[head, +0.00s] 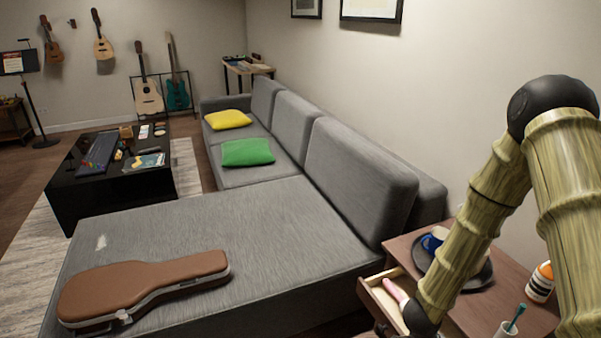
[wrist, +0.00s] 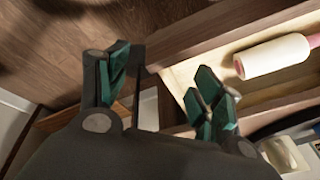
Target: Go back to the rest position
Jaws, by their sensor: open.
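My gripper (wrist: 160,90) shows in the wrist view with its green-padded fingers spread apart and nothing between them. It is over the front edge of an open drawer (wrist: 183,80). A lint roller (wrist: 275,57) with a white roll and pink handle lies in the drawer, to the right of the fingers and apart from them. In the head view my arm reaches down at the right to the open drawer (head: 377,301), where the roller's pink part (head: 396,291) shows. The fingers are hidden there below the picture edge.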

